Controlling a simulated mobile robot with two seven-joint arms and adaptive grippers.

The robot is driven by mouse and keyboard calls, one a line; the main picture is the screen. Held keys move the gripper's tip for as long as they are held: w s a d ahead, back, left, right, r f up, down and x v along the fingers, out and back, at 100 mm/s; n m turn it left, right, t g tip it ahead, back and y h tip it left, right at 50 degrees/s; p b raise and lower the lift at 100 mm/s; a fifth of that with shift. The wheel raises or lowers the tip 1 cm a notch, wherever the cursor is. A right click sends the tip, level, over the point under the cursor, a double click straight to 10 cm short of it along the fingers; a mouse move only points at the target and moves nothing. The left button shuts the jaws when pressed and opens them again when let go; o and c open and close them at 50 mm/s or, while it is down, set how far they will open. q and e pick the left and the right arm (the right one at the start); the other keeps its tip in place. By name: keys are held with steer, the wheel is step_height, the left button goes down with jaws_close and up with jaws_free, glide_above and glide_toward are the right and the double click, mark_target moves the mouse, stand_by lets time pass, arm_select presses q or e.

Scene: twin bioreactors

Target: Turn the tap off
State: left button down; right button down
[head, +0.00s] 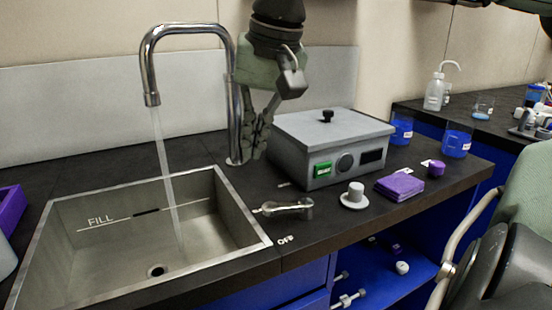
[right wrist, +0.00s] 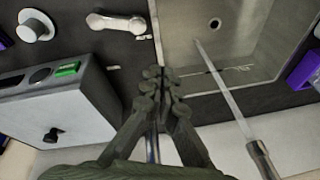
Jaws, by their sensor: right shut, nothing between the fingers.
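The chrome tap (head: 236,90) arches over the steel sink (head: 120,209), and a stream of water (head: 167,165) runs from its spout. Its spout also shows in the right wrist view (right wrist: 262,158). The metal lever (head: 287,207) lies on the counter right of the sink, pointing left toward the sink rim; it also shows in the right wrist view (right wrist: 115,22). An "OFF" mark (head: 285,240) is on the counter in front of it. My right gripper (head: 256,150) points down beside the tap's column, behind the lever and apart from it. Its fingertips (right wrist: 160,82) are together and empty. My left gripper is not in view.
A grey lidded box (head: 330,142) stands close right of my right gripper. The counter around the lever is clear.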

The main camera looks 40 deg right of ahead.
mark_target(290, 211)
steer(key=d+f, duration=0.1)
steer(key=f, duration=0.2)
steer(key=w+d+f+h, duration=0.1)
steer(key=d+f, duration=0.1)
steer(key=f, duration=0.1)
steer(key=d+f+h, duration=0.1)
steer(key=d+f, duration=0.1)
steer(key=f, duration=0.1)
steer(key=shift+w+d+n+g, duration=0.25)
steer(key=shift+n+g, duration=0.05)
steer(key=shift+n, duration=0.1)
steer(key=shift+s+a+f, duration=0.1)
steer(key=shift+a+f, duration=0.05)
steer(key=shift+f, duration=0.05)
steer(key=shift+s+a+r, duration=0.1)
steer(key=shift+s+a, duration=0.55)
steer(key=shift+s, duration=0.3)
steer(key=shift+s+a, duration=0.25)
steer(key=shift+s, duration=0.15)
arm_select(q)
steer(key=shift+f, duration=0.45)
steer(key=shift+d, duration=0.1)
